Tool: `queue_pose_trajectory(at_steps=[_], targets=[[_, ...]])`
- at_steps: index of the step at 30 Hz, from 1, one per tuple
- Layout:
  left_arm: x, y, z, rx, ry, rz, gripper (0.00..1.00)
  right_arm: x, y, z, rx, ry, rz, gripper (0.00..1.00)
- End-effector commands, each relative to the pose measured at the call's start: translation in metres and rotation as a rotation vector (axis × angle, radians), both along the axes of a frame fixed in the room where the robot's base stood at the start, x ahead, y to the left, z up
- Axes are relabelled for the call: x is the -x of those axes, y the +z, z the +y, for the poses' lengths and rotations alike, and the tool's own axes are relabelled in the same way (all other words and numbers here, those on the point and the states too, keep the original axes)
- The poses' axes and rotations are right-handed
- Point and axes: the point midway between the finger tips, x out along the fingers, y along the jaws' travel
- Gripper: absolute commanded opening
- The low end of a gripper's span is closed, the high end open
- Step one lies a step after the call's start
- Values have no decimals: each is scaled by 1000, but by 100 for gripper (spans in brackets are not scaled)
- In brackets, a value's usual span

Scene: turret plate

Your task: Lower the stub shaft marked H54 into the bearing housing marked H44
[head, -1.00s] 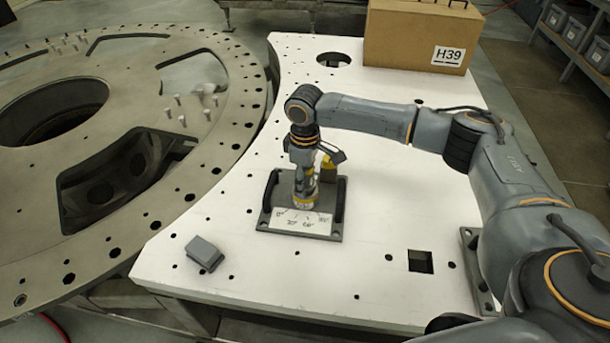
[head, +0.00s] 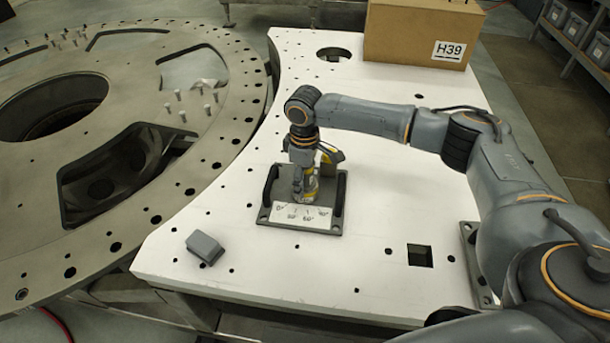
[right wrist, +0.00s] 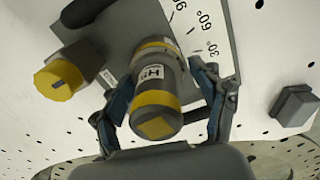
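The stub shaft (right wrist: 152,78), a cylinder with yellow bands and a label that starts "H5", fills the lower middle of the right wrist view. My right gripper (right wrist: 163,68) has a finger on each side of it, tips close against its sides, and looks shut on it. In the head view the right gripper (head: 305,190) points down over a dark grey plate (head: 265,216) with two black handles and an angle scale (head: 300,215). The shaft's lower end and any opening under it are hidden. No H44 mark is readable. My left gripper is not in view.
A yellow knob (right wrist: 59,80) on a grey block stands beside the shaft. A small grey block (head: 204,248) lies on the white table (head: 370,220) at front left. A box marked H39 (head: 410,35) stands at the back. The large round turret plate (head: 30,200) lies left.

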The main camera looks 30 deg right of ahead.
Motion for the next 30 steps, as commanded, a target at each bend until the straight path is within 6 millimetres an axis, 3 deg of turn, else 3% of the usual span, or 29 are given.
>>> queue_pose_trajectory(at_steps=[11,24,30], targets=[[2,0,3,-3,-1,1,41,0,4,-2,3,-2,2,76],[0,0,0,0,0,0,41,-2,88,-1,2,-1,1,76],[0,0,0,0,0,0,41,-2,113,-1,2,-1,4,76]])
